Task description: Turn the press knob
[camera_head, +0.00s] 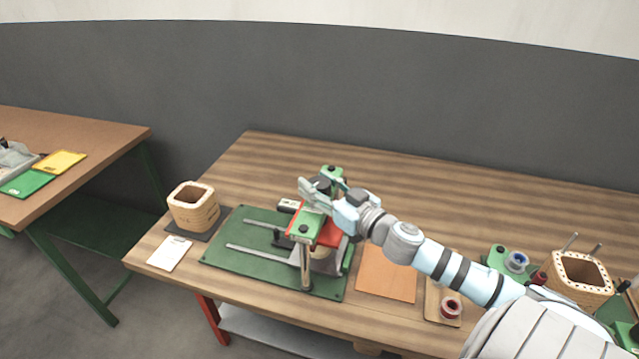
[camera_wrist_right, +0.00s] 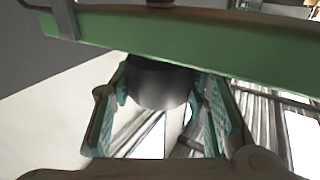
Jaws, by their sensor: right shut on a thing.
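The press (camera_head: 304,228) stands on a green base plate (camera_head: 225,252) on the wooden table, with a green crossbar, upright posts and a red part beneath. My right gripper (camera_head: 312,190) reaches over the press from the right. In the right wrist view, a dark round knob (camera_wrist_right: 158,88) sits between the teal-padded fingers of my right gripper (camera_wrist_right: 160,95), just by the press's green crossbar (camera_wrist_right: 190,40). The fingers are shut on the knob. In the head view the gripper hides the knob. My left gripper is not in view.
A wooden coil frame (camera_head: 193,208) stands on a dark mat at the left, with a white card (camera_head: 169,253) in front. An orange-brown sheet (camera_head: 387,277) lies right of the press. A red spool (camera_head: 451,306) and another coil frame (camera_head: 580,278) are further right.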

